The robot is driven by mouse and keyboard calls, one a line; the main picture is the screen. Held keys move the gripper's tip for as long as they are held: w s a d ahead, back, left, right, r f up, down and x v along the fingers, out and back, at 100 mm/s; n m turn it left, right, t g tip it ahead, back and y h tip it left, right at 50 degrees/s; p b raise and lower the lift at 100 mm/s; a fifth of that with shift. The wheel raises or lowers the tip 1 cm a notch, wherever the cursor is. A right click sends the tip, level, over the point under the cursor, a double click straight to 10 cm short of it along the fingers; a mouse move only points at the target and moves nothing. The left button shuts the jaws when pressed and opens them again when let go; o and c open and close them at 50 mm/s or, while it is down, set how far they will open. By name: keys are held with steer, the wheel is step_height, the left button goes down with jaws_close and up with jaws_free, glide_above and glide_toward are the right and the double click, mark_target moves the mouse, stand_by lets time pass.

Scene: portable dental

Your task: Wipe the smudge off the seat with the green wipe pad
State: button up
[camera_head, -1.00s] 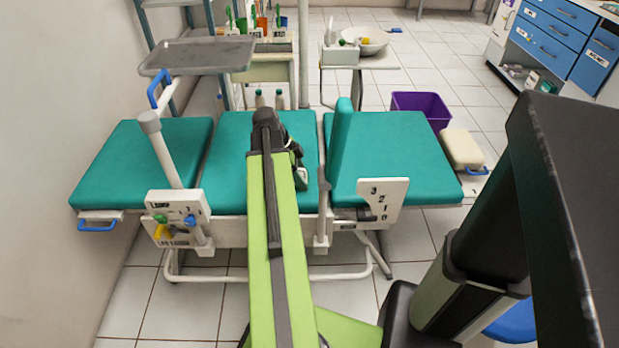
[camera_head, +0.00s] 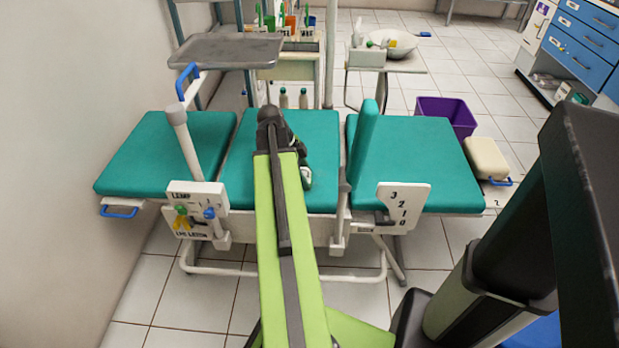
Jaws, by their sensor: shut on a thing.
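The teal seat (camera_head: 238,180) is the middle cushion of the dental chair. My arm reaches out over it from the front. My gripper (camera_head: 304,178) is low over the right half of this cushion, partly hidden behind my arm. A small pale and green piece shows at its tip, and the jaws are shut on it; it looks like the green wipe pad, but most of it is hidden. I cannot tell whether it touches the seat. No smudge can be made out on the visible part of the seat.
A teal upright armrest (camera_head: 364,150) stands right of the gripper. A lamp post (camera_head: 186,145) rises at the left. A grey tray (camera_head: 226,50) is behind the chair. A control plate (camera_head: 402,205) and a purple bin (camera_head: 447,112) are at the right.

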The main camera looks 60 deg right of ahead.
mark_target(337, 184)
steer(key=w, duration=0.1)
steer(key=w+a, duration=0.1)
steer(key=w, duration=0.1)
steer(key=shift+a, duration=0.1)
steer(key=shift+f, duration=0.15)
steer(key=shift+s+d, duration=0.25)
steer(key=shift+s, duration=0.4)
steer(key=shift+s+d, duration=0.3)
steer(key=shift+s, duration=0.35)
steer(key=shift+s+d, duration=0.25)
steer(key=shift+s, duration=0.4)
steer(key=shift+s+d, duration=0.3)
steer(key=shift+s, duration=0.6)
steer(key=shift+s+d, duration=0.3)
steer(key=shift+s, duration=0.6)
steer(key=shift+s+d, duration=0.3)
steer(key=shift+s, duration=0.35)
steer(key=shift+s+d, duration=0.25)
steer(key=shift+s, duration=0.4)
steer(key=shift+s+d, duration=0.3)
steer(key=shift+s, duration=0.35)
step_height(337, 184, up, 6)
steer(key=p, duration=0.6)
steer(key=shift+r, duration=0.2)
